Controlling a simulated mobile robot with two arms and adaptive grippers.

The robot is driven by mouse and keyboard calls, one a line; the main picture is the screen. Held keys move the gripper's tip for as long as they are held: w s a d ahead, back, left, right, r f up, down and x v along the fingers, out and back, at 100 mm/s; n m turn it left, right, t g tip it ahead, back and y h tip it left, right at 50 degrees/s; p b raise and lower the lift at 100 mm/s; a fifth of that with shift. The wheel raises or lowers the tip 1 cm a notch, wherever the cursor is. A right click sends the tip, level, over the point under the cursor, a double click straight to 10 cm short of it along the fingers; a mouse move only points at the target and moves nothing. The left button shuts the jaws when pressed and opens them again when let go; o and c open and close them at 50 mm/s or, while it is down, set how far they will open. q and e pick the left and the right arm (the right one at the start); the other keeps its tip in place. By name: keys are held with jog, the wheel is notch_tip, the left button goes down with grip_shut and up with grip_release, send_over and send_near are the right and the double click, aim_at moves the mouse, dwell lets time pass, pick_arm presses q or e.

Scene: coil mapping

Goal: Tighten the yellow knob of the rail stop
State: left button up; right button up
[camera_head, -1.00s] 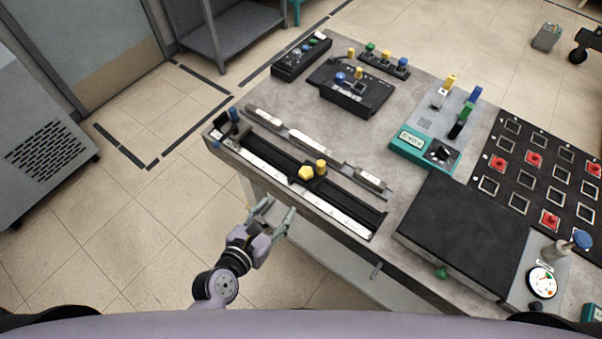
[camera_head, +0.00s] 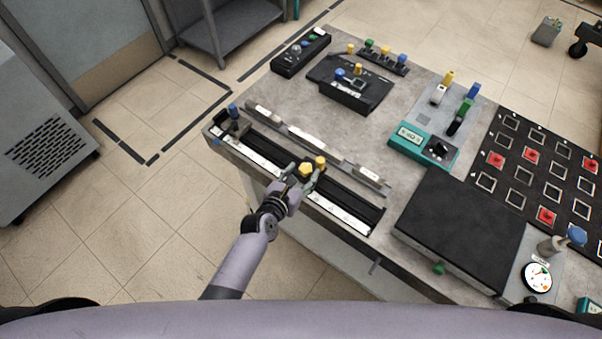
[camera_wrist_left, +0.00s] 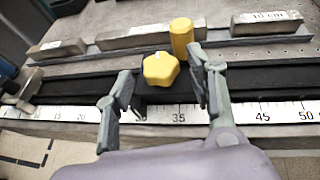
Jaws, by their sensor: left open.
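The yellow knob (camera_head: 305,169) of the rail stop sits on the black rail (camera_head: 347,192) along the table's front edge. In the left wrist view the knob (camera_wrist_left: 160,69) is lobed and lies just beyond and between the fingertips. A yellow cylinder (camera_head: 320,162) stands beside it, and it also shows in the left wrist view (camera_wrist_left: 181,38). My left gripper (camera_head: 304,179) is open at the rail, with its fingers apart on either side of the knob. It also shows in the left wrist view (camera_wrist_left: 160,88). My right gripper is not in view.
A white scale (camera_head: 262,159) runs along the front of the rail. Metal bars (camera_head: 315,145) lie behind it. A black box (camera_head: 460,225) is to the right.

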aim_at(297, 169)
pick_arm(q)
jog(key=shift+c, duration=0.2)
